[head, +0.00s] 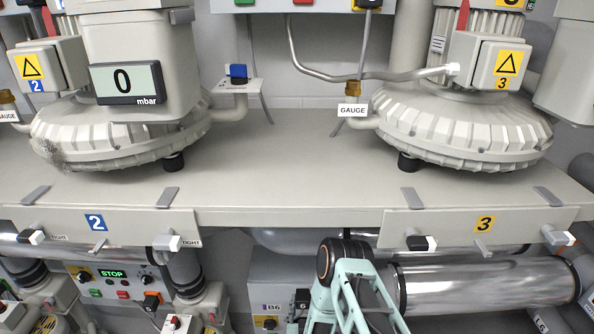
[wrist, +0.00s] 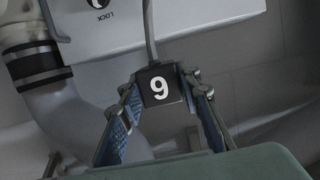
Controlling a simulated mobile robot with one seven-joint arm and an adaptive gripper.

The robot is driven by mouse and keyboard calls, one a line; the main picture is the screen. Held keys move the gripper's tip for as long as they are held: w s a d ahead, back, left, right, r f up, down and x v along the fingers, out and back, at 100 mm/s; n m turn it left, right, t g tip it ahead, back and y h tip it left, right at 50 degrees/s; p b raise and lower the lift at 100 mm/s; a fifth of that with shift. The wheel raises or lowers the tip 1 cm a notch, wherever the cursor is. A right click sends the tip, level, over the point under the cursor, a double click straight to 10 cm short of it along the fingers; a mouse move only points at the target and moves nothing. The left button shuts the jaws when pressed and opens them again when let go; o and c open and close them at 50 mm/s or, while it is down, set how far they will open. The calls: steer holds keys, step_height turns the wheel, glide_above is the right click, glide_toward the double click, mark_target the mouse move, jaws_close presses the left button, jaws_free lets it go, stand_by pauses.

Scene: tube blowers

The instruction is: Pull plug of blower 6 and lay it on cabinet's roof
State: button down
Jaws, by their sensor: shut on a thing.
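The black plug (wrist: 160,84) sits between the fingers of my gripper (wrist: 163,90) in the wrist view. Its white digit looks like a 9, but the LOCK lettering nearby is upside down too, so it reads as 6. A grey cable runs up from it. In the head view the black plug marked 6 (head: 302,304) shows beside the B6 label on a grey cabinet (head: 270,285), partly behind my arm. My fingertips are hidden there. I cannot tell whether the plug is in its socket. The cabinet's roof lies under the shelf edge, partly covered by my arm.
A shelf (head: 290,190) with blowers 2 (head: 110,130) and 3 (head: 465,115) overhangs the cabinet. A shiny pipe (head: 480,290) runs close on the right. A control box reading STOP (head: 112,274) stands left. A white LOCK box (wrist: 150,25) is near the plug's cable.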

steer(key=a+b, duration=0.3)
steer(key=a, duration=0.6)
steer(key=shift+s+a+f, duration=0.15)
steer(key=shift+s+a, duration=0.05)
steer(key=shift+a, duration=0.1)
stand_by(0.6)
steer(key=b, duration=0.7)
glide_above(276, 282)
steer(key=s, duration=0.1)
steer(key=shift+s+f, duration=0.1)
steer(key=shift+w, duration=0.6)
stand_by(0.5)
steer(key=shift+f+b, duration=1.5)
steer(key=shift+b, duration=0.05)
stand_by(0.9)
stand_by(0.3)
steer(key=c, duration=1.4)
jaws_free()
